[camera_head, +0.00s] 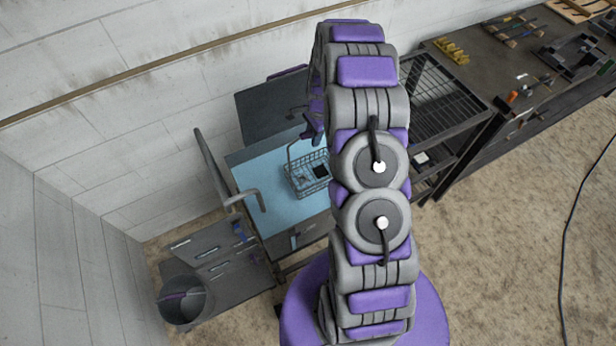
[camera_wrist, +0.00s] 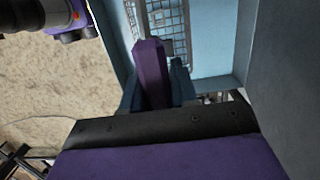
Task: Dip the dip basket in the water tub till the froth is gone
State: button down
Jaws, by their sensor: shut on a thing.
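The wire dip basket (camera_head: 300,182) is in the head view, over the pale blue water tub (camera_head: 258,172), with a dark piece (camera_head: 320,172) inside it. My gripper (camera_head: 312,128), partly hidden behind my arm, is at the top of the basket's raised handle and shut on it. In the wrist view my gripper's purple finger (camera_wrist: 152,72) stands in front of the basket's wire mesh (camera_wrist: 168,22), with the tub's blue surface (camera_wrist: 212,38) around it. I cannot tell how deep the basket sits. No froth can be made out.
A dark upright panel (camera_head: 268,108) stands behind the tub. A grey bent rail (camera_head: 254,194) is at its left. A round bin (camera_head: 183,303) stands lower left. A wire rack (camera_head: 440,95) and a workbench with tools (camera_head: 500,55) are at right. Open floor (camera_head: 500,240) lies right.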

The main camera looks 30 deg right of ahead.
jog(key=shift+r, duration=0.15)
jog(key=shift+r+p, duration=1.5)
jog(key=shift+r, duration=4.45)
